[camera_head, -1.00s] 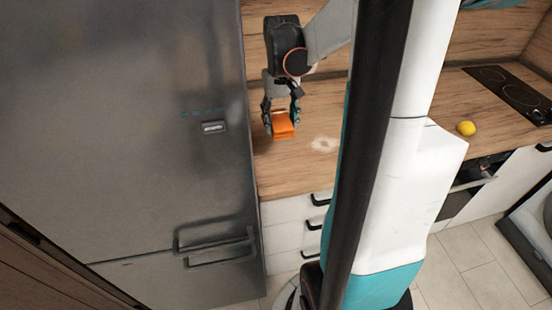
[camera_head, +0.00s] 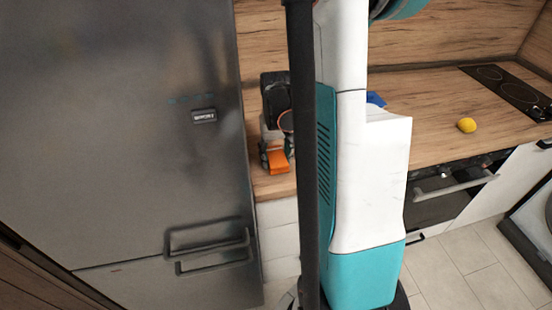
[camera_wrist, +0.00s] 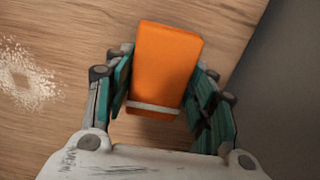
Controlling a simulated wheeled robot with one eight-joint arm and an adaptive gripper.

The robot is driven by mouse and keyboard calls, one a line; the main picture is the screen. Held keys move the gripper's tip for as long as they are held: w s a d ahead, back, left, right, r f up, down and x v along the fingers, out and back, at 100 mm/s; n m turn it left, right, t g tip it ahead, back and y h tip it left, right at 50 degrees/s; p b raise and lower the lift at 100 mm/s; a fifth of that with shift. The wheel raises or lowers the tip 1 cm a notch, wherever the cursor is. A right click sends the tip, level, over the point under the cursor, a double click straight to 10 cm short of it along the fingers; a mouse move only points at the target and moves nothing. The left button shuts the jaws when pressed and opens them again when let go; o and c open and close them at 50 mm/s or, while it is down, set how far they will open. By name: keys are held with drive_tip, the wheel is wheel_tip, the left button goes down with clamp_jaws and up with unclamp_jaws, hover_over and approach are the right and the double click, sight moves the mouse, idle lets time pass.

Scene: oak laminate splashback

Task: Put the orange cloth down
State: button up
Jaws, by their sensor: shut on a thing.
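The orange cloth (camera_head: 277,160) is a folded block over the wooden counter, close to the fridge. In the wrist view the cloth (camera_wrist: 163,62) sits between the two finger pads, with a pale band across its near end. My gripper (camera_head: 275,153) is shut on it; the wrist view also shows my gripper (camera_wrist: 160,95) with a finger along each side. I cannot tell whether the cloth touches the counter. My column hides part of the counter to the right of the gripper.
The steel fridge (camera_head: 140,130) stands close on the left. The wooden counter (camera_head: 440,110) runs right, with a yellow lemon (camera_head: 467,125) and a black hob (camera_head: 508,92). A pale crumbly patch (camera_wrist: 25,75) lies on the counter near the cloth. A blue thing (camera_head: 376,99) is mostly hidden.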

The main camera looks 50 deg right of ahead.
sight(277, 157)
drive_tip(key=o, duration=1.1)
drive_tip(key=shift+f, duration=0.2)
wheel_tip(277, 157, up, 12)
drive_tip(key=p, duration=0.4)
drive_tip(key=shift+r, duration=0.2)
drive_tip(key=shift+s+f, duration=0.1)
drive_tip(key=shift+s, duration=0.05)
